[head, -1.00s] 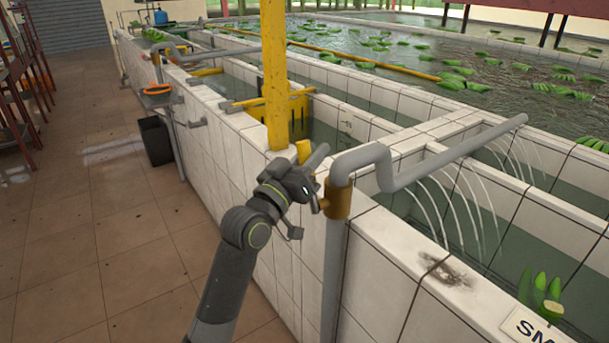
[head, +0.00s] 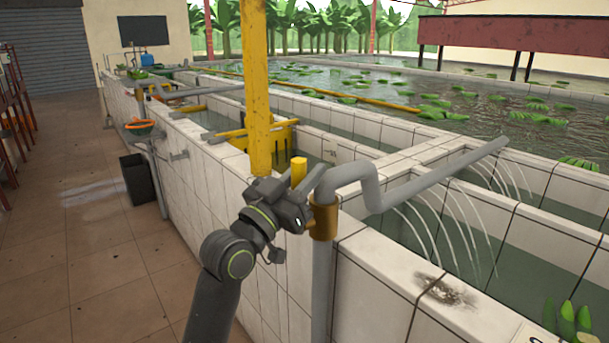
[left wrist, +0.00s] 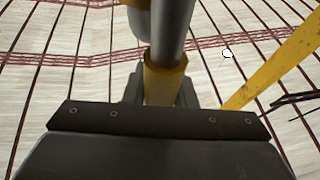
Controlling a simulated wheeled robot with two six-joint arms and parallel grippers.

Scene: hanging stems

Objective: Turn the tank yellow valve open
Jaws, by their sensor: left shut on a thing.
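The yellow valve handle (head: 299,171) stands upright just above my left gripper, left of the grey pipe. The brass-coloured valve body (head: 324,220) sits on the upright grey pipe (head: 320,280) at the tank's edge. My left gripper (head: 304,208) is beside the valve body and shut on the handle; its fingers hide the handle's lower part. In the left wrist view the yellow part (left wrist: 164,82) lies between the dark fingers, with the grey pipe beyond it. Thin water streams fall from the pipe's long arm (head: 440,177). My right gripper is not in view.
A yellow post (head: 257,90) rises close behind my left gripper. The white tiled tank wall (head: 380,270) runs along the right of my arm. A black bin (head: 138,180) stands by the wall farther back. The tiled floor at left is clear.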

